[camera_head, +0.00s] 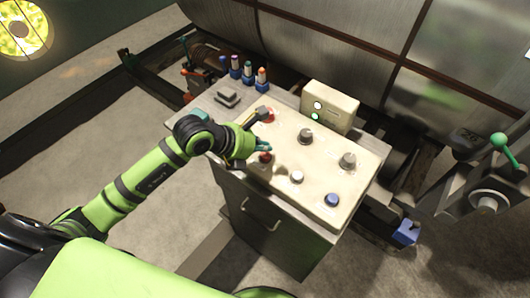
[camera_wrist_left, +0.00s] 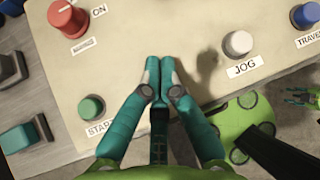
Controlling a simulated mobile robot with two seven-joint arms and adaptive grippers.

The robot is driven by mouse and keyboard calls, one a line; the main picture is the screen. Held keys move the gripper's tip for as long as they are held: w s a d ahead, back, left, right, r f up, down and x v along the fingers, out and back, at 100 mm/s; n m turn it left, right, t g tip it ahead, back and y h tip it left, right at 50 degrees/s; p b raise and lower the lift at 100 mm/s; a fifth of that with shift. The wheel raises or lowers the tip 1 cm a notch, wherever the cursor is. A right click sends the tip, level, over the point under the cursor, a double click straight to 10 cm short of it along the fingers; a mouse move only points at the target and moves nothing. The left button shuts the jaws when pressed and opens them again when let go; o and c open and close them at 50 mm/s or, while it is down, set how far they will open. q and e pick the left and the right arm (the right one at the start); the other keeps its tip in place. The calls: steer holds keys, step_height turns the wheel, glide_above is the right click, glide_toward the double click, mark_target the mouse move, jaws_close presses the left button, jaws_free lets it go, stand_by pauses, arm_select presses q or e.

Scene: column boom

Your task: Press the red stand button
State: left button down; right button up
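A red button (camera_head: 265,157) sits on the near side of the beige control panel (camera_head: 320,160), in the row with a white button (camera_head: 297,177) and a blue button (camera_head: 332,199). My left gripper (camera_head: 264,148) is right by the red button in the head view; contact cannot be told. In the left wrist view its fingertips (camera_wrist_left: 160,62) are together and empty over the panel, between the green START button (camera_wrist_left: 91,108) and the white JOG button (camera_wrist_left: 238,43). No red button shows there between these two. What seems my right gripper (camera_wrist_left: 300,94) is small at the right edge.

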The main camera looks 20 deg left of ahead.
mark_target(262, 156)
arm_select(q)
steer(key=shift+f, duration=0.1)
stand_by(0.5)
steer(key=shift+f+b, duration=0.3)
steer(key=shift+b, duration=0.1)
steer(key=shift+f+b, duration=0.45)
steer(key=shift+f, duration=0.1)
stand_by(0.5)
steer(key=shift+r, duration=0.1)
steer(key=shift+r+p, duration=0.75)
steer(key=shift+r, duration=0.1)
step_height(262, 156, up, 5)
steer(key=p, duration=0.4)
steer(key=shift+r, duration=0.1)
stand_by(0.4)
